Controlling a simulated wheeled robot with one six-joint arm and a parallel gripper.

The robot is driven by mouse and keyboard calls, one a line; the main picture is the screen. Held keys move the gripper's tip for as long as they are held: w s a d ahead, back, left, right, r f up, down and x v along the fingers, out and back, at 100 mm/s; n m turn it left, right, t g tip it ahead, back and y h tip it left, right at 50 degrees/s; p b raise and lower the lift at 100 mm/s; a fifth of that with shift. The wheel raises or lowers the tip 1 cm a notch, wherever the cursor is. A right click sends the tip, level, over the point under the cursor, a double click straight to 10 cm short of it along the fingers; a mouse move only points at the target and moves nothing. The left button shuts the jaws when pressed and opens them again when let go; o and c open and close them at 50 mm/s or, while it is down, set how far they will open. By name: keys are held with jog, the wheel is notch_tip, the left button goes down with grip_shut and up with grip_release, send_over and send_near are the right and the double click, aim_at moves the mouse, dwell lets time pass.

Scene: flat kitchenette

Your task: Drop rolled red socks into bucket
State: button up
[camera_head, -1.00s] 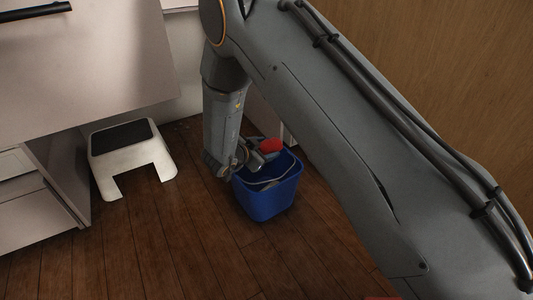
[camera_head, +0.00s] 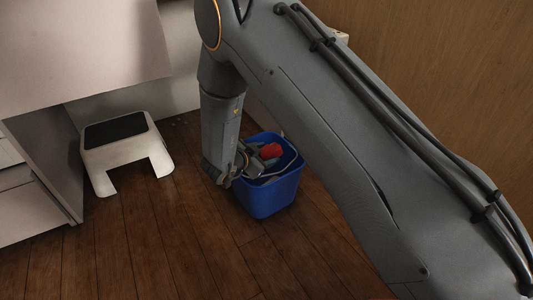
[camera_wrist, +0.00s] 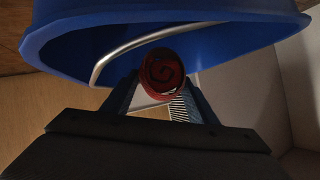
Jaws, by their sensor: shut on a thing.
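The rolled red socks (camera_head: 271,151) are held at the end of my gripper (camera_head: 262,160), at the mouth of the blue bucket (camera_head: 268,198). In the wrist view the socks (camera_wrist: 162,73) show as a dark red spiral between the two fingers of my gripper (camera_wrist: 160,92). My gripper is shut on them. The bucket's blue rim (camera_wrist: 180,18) and its metal handle (camera_wrist: 125,53) lie close beyond the socks in that view. The bucket stands upright on the floor. Its inside is partly hidden by my gripper.
A white step stool (camera_head: 127,158) with a dark top stands on the wooden floor (camera_head: 150,235) to the left of the bucket. Pale cabinets (camera_head: 45,165) are at the far left. The floor in front of the bucket is clear.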

jog(key=o, duration=1.1)
jog(key=p+v, duration=0.4)
jog(key=v, duration=0.3)
jog(key=shift+s+a+r, duration=0.15)
jog(key=shift+s+r, duration=0.1)
